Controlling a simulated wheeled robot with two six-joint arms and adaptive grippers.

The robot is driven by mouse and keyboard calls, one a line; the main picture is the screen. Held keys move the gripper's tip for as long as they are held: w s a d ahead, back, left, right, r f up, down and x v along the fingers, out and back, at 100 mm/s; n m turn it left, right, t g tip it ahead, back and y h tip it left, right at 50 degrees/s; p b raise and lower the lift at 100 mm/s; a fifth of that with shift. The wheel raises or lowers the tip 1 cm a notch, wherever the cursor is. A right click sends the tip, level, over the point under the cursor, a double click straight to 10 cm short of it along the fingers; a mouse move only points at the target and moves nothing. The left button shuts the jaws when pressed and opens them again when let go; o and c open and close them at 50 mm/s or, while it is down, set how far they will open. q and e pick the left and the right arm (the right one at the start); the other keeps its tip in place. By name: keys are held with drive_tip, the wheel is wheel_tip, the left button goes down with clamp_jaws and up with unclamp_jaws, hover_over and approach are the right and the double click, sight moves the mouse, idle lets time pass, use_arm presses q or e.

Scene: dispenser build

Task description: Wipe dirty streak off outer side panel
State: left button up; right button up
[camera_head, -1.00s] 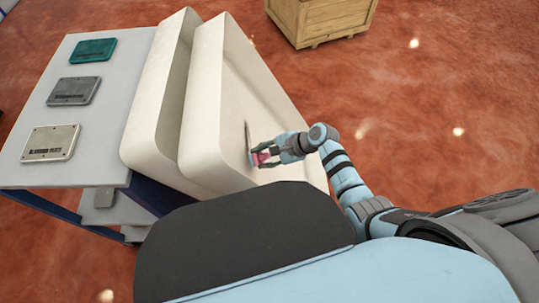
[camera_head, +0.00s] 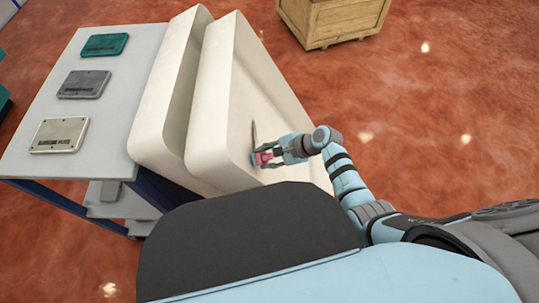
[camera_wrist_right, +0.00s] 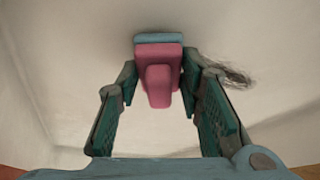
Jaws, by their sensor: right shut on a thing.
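My right gripper (camera_head: 264,157) is shut on a pink wiping tool (camera_wrist_right: 158,75) with a pale blue pad (camera_wrist_right: 158,38) at its far end. The pad is at the pale outer side panel (camera_head: 288,130); whether it presses on it I cannot tell. A dark smudged streak (camera_wrist_right: 230,75) lies on the panel to the right of the tool in the right wrist view. In the head view the streak (camera_head: 253,133) is a thin dark mark just beyond the gripper. My left gripper is not in view.
The panel belongs to a cream-coloured housing (camera_head: 165,110). Left of it a grey table (camera_head: 35,165) bears a teal plate (camera_head: 104,44), a dark grey plate (camera_head: 84,84) and a light grey plate (camera_head: 59,135). A wooden crate (camera_head: 335,22) stands on the red floor. Floor at right is free.

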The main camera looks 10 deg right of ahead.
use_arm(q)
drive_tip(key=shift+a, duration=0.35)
use_arm(e)
drive_tip(key=shift+w+a+f, duration=0.1)
drive_tip(key=shift+a+f, duration=0.05)
drive_tip(key=shift+a, duration=0.1)
